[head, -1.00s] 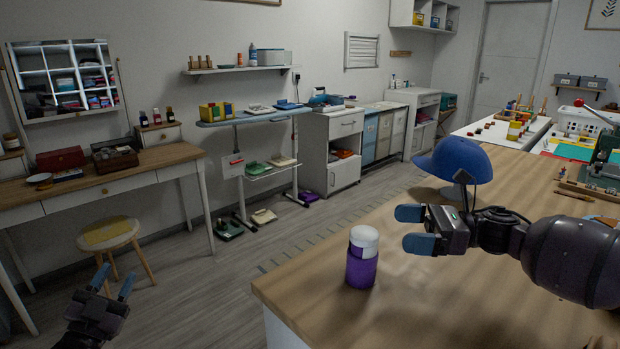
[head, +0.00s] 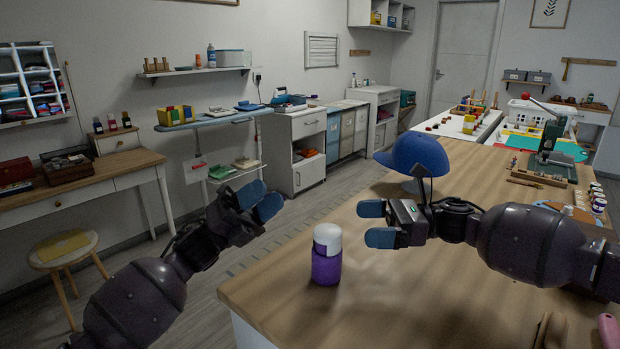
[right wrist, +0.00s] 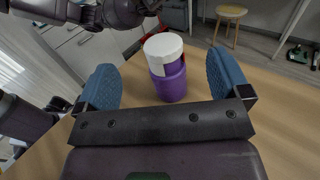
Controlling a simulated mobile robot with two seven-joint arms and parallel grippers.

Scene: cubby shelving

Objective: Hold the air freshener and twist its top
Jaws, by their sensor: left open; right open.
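The air freshener has a purple body (head: 326,267) and a white top (head: 327,237). It stands upright near the left corner of the wooden table. In the right wrist view the air freshener (right wrist: 167,75) is ahead, between the lines of the two blue fingers. My right gripper (head: 375,223) is open and empty, to the right of the air freshener and apart from it, with its fingertips pointing left. My left gripper (head: 266,200) is open and empty, to the left of and beyond the air freshener, off the table's edge.
A blue cap (head: 420,154) on a stand is behind my right gripper. The wooden table (head: 440,300) is bare around the air freshener. A pink object (head: 608,330) lies at the front right. A stool (head: 64,250) stands at the far left.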

